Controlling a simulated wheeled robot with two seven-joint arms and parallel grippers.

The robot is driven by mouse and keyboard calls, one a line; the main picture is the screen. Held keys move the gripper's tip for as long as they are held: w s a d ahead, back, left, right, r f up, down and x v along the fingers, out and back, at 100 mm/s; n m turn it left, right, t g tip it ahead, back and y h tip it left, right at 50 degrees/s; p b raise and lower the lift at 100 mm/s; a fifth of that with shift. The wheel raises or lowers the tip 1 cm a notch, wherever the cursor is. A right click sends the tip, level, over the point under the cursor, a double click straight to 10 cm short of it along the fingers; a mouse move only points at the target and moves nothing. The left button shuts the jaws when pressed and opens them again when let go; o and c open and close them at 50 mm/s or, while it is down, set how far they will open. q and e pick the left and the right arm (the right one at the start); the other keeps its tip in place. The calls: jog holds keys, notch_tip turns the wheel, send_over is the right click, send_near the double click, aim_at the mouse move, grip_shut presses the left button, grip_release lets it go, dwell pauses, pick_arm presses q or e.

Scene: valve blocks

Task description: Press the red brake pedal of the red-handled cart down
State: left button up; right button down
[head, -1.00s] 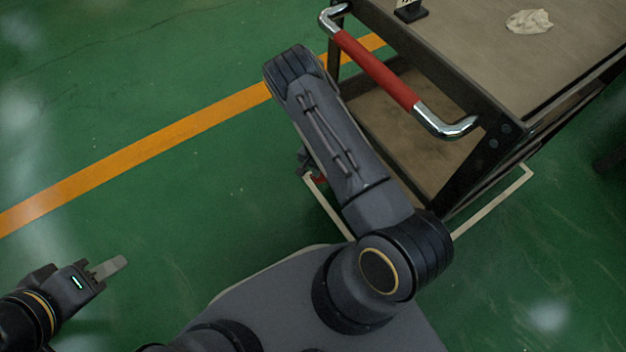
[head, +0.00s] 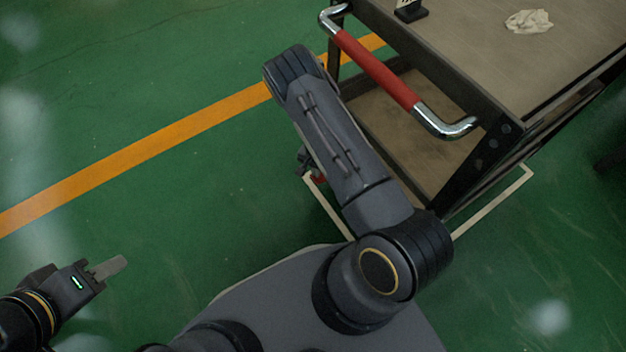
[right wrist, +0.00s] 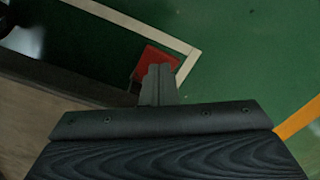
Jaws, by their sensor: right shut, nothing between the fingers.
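The red-handled cart's handle (head: 375,68) is at the upper right of the head view. The red brake pedal (right wrist: 153,58) is low by the cart's end in the right wrist view. Only a small red patch (head: 320,179) shows beside my right arm in the head view. My right gripper (right wrist: 159,72) is shut and empty, its fingertips overlapping the pedal's near part in the picture. I cannot tell whether they touch it.
The cart's top deck (head: 530,70) carries a crumpled pale cloth (head: 528,21) and a small black stand (head: 411,13). A pale floor line (head: 490,203) runs around the cart's base. An orange line (head: 150,152) crosses the open green floor at left.

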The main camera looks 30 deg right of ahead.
jog(key=shift+f, duration=0.15)
jog(key=shift+f+b, duration=2.15)
jog(key=shift+f, duration=0.2)
jog(key=shift+r+p, duration=2.9)
jog(key=shift+r, duration=1.2)
